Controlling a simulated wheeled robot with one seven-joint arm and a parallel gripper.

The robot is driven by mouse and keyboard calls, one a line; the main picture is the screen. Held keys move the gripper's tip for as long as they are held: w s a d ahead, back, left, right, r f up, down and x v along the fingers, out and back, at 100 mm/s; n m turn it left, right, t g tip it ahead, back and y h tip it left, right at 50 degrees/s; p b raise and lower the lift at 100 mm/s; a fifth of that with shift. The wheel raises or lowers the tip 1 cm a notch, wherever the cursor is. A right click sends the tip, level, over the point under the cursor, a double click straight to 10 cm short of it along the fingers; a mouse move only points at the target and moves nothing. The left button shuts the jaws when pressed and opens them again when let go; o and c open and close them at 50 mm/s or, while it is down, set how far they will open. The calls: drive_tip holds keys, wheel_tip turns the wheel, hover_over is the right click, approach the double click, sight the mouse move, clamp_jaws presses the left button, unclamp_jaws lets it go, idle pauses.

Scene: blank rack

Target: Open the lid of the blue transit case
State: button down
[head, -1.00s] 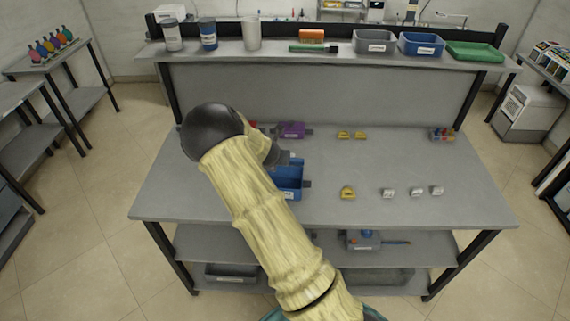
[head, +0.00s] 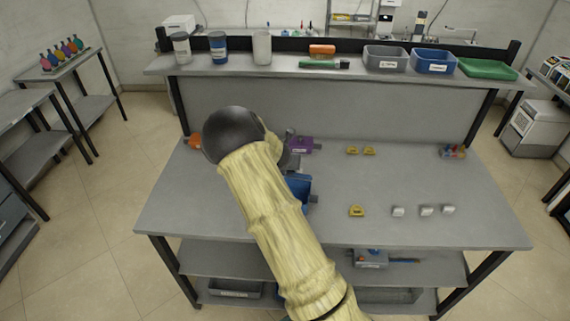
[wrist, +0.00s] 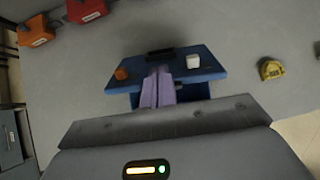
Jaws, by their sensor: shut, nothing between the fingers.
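The blue transit case (head: 304,185) stands on the bench, largely hidden behind my arm in the head view. In the wrist view the blue case (wrist: 121,86) lies straight ahead, with a dark handle-like part at its far edge. A small orange block (wrist: 121,73) and a white block (wrist: 193,61) show against its blue surface. I cannot tell how far its lid is raised. My gripper (wrist: 158,72) is shut and empty, its pale purple fingers together over the middle of the case. Whether they touch it is unclear. In the head view my fingertips are hidden.
An orange case (wrist: 36,31) and a red case (wrist: 86,9) lie at far left in the wrist view. Yellow pieces (head: 356,211) and white blocks (head: 427,211) lie to the right, with bare bench between. A raised shelf (head: 300,70) runs behind.

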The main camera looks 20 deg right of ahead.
drive_tip(key=shift+a+r, duration=0.1)
drive_tip(key=shift+a, duration=0.1)
drive_tip(key=shift+w, duration=0.1)
idle(0.4)
drive_tip(key=b+v, duration=0.3)
drive_tip(key=v, duration=1.4)
drive_tip(key=shift+s+b, duration=0.25)
drive_tip(key=shift+b, duration=0.05)
